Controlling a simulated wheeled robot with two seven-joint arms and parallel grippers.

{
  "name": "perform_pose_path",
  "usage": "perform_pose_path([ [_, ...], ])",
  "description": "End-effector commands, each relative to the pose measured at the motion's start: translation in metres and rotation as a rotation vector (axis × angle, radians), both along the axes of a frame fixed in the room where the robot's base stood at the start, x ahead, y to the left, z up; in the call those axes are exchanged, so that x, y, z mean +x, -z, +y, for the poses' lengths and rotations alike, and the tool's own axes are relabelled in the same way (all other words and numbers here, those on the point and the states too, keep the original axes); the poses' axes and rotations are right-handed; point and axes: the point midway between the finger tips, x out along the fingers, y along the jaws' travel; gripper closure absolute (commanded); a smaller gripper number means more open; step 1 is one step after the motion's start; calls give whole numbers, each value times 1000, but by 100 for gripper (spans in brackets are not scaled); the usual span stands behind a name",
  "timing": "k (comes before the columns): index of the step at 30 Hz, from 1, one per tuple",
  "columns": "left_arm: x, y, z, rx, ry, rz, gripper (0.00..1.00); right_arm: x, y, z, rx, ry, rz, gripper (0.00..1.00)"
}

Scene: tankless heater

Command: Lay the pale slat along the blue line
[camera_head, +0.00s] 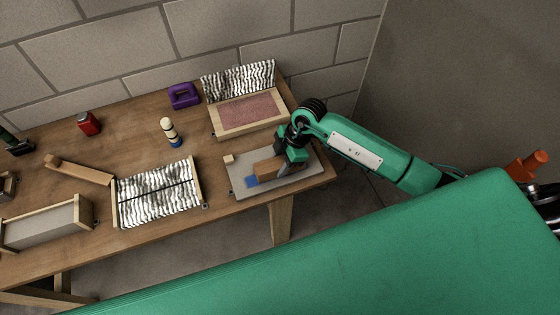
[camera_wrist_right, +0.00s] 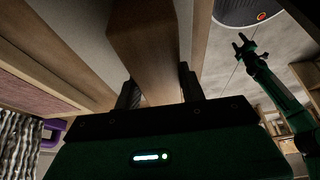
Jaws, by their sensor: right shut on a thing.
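My right gripper (camera_head: 283,166) is low over the grey board (camera_head: 306,172) at the table's right end. It is shut on a tan-brown wooden piece (camera_head: 265,168), which also runs between the fingers in the right wrist view (camera_wrist_right: 147,60). I cannot tell whether it touches the board. A blue mark (camera_head: 251,182) shows on the board beside the piece's left end; the rest of the mark may be hidden. A long wooden slat (camera_head: 82,172) lies at the table's left, with a small block at its end. My left gripper (camera_wrist_right: 243,44) shows small and far off, its fingers apart, seemingly empty.
A small pale block (camera_head: 229,158) sits at the board's back-left corner. A foil-backed wooden tray (camera_head: 247,125) stands behind, and a foil-covered frame (camera_head: 158,194) to the left. A cream-and-blue bottle (camera_head: 170,132), a purple object (camera_head: 184,95) and a red can (camera_head: 89,123) stand on the table.

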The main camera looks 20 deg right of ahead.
Motion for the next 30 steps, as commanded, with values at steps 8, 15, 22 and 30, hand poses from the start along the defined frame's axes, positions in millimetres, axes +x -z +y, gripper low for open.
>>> perform_pose_path([
  [8, 0, 2, 2, 2, 1, 0, 48, 0, 4, 0, 0, 0, 0, 91],
  [15, 0, 4, 2, 2, 1, 0, 48, 0, 8, 0, 0, 0, 0, 91],
  [22, 0, 4, 2, 2, 1, 0, 48, 0, 9, 0, 0, 0, 0, 42],
  [30, 0, 4, 2, 2, 1, 0, 48, 0, 10, 0, 0, 0, 0, 34],
])
